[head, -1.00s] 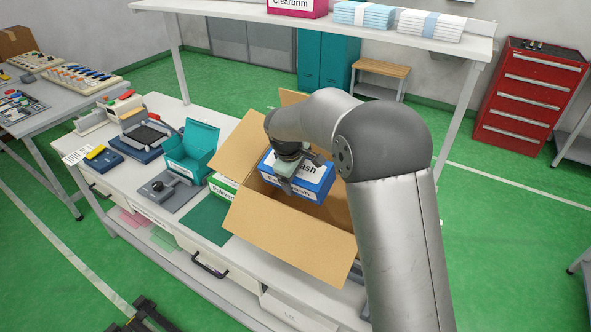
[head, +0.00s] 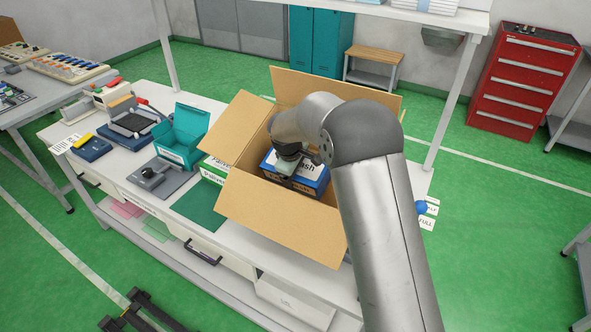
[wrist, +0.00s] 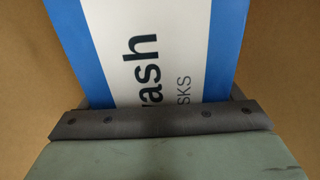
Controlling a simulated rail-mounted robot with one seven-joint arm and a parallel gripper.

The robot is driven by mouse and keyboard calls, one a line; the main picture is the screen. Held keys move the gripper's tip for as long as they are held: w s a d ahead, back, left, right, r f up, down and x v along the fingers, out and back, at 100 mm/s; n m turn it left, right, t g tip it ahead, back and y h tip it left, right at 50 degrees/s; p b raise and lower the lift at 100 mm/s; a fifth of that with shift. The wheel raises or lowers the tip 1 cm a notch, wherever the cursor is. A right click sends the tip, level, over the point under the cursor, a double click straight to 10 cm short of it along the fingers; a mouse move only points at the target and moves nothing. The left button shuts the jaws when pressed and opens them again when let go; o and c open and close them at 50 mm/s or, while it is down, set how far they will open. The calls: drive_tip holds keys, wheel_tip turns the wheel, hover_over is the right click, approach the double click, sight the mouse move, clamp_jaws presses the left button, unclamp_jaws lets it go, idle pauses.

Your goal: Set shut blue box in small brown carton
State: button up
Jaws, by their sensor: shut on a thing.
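The blue box (head: 315,175) has white panels with dark lettering and looks closed. It is inside the open brown carton (head: 280,218), between the raised flaps, with its top showing in the head view. My gripper (head: 286,170) reaches down into the carton and is shut on the box. In the wrist view the blue-and-white box (wrist: 175,50) runs up from the dark gripper edge (wrist: 160,122), with brown cardboard on both sides. The carton's floor is hidden, so I cannot tell whether the box touches it.
A green-and-white box (head: 214,168) stands close left of the carton. An open teal box (head: 182,140), a grey fixture (head: 160,178) and a dark green mat (head: 200,207) lie further left on the bench. A shelf (head: 440,18) runs above the back.

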drive_tip(key=shift+b+x, duration=0.3)
drive_tip(key=shift+x, duration=0.7)
drive_tip(key=shift+f+b, duration=1.2)
drive_tip(key=shift+f, duration=0.3)
drive_tip(key=o, duration=0.9)
drive_tip(key=shift+o, duration=0.2)
drive_tip(key=shift+r+p, duration=1.9)
drive_tip(key=shift+r, duration=1.65)
